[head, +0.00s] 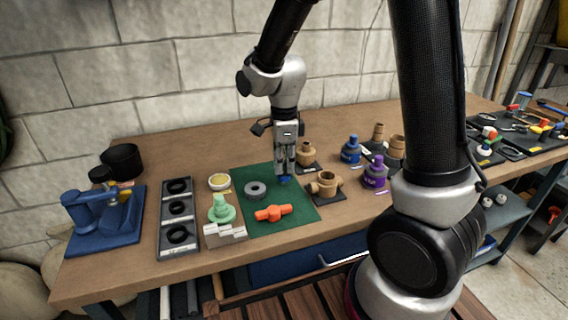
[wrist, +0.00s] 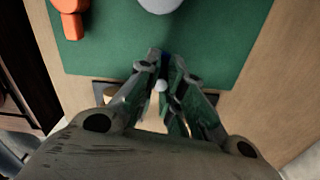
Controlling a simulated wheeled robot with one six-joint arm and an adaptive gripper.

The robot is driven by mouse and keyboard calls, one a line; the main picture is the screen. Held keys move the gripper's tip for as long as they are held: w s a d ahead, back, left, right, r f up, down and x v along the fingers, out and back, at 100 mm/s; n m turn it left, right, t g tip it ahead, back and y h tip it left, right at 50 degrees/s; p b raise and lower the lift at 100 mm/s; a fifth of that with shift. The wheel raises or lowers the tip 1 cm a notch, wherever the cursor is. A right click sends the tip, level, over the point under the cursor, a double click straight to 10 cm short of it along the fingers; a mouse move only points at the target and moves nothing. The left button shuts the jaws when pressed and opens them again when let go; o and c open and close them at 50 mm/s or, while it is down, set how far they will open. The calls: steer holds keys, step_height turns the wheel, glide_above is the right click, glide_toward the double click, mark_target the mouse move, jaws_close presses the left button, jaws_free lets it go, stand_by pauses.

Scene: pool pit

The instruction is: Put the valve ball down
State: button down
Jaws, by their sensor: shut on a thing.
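My gripper (head: 285,170) points down over the right part of the green mat (head: 290,202), with its fingers closed. A small pale round spot also shows between the fingers there.
On the mat lie a grey ring (head: 256,190) and an orange handle (head: 273,213). A brass valve body (head: 325,186) stands close to the right, another brass part (head: 306,154) behind. A green part (head: 221,209) stands at left. The mat's front right is clear.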

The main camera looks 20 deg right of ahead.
steer(key=c, duration=1.5)
jaws_free()
steer(key=shift+f, duration=0.1)
steer(key=shift+c, duration=0.2)
step_height(320, 180, up, 12)
steer(key=s+d+r+n+t, duration=0.2)
steer(key=s+d+r+n, duration=0.1)
steer(key=s+d+n, duration=0.4)
steer(key=s+d+r+n+t, duration=0.2)
steer(key=s+d+n, duration=0.5)
steer(key=s+n, duration=0.5)
steer(key=shift+d+r+n, duration=0.15)
steer(key=shift+r+n, duration=0.35)
steer(key=shift+r, duration=0.2)
